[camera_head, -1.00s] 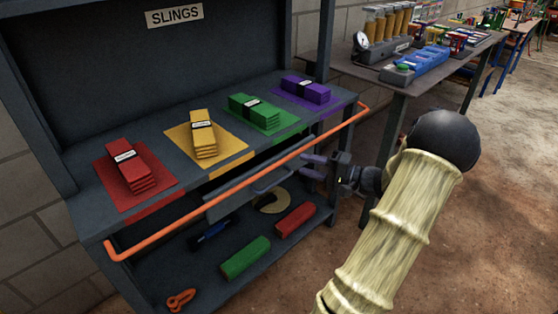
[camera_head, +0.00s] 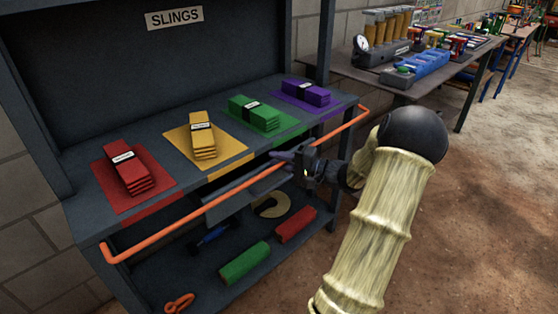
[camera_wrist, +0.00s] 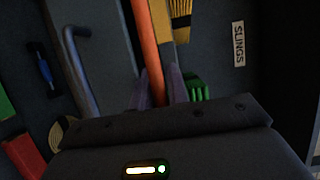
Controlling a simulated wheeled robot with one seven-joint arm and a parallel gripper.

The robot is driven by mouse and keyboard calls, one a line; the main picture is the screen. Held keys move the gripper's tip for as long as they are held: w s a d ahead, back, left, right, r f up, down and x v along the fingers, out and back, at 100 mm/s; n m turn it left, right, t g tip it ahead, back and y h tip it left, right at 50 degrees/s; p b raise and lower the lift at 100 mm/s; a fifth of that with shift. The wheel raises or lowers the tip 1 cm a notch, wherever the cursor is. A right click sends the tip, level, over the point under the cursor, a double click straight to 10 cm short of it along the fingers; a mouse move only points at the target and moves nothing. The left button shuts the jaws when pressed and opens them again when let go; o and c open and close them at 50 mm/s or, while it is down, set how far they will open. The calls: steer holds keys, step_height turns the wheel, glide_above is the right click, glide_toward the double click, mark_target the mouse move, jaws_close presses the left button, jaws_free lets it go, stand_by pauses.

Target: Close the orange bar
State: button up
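The orange bar (camera_head: 240,190) runs along the front edge of the slings shelf, with bent ends at left and right. In the wrist view the bar (camera_wrist: 152,45) passes between the two purple-grey fingers of my gripper (camera_wrist: 160,88). A narrow gap shows beside the right finger, so the gripper looks open around the bar. In the head view my gripper (camera_head: 287,158) is at the bar's right half, in front of the green sling. The exact contact with the bar is too small to tell.
Red (camera_head: 128,172), yellow (camera_head: 201,141), green (camera_head: 254,113) and purple (camera_head: 306,93) slings lie on matching mats on the shelf. A grey handled part (camera_head: 240,197) and loose tools sit below the bar. A side table (camera_head: 365,75) stands at right; dirt floor is open beside my arm.

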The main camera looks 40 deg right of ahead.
jaws_close()
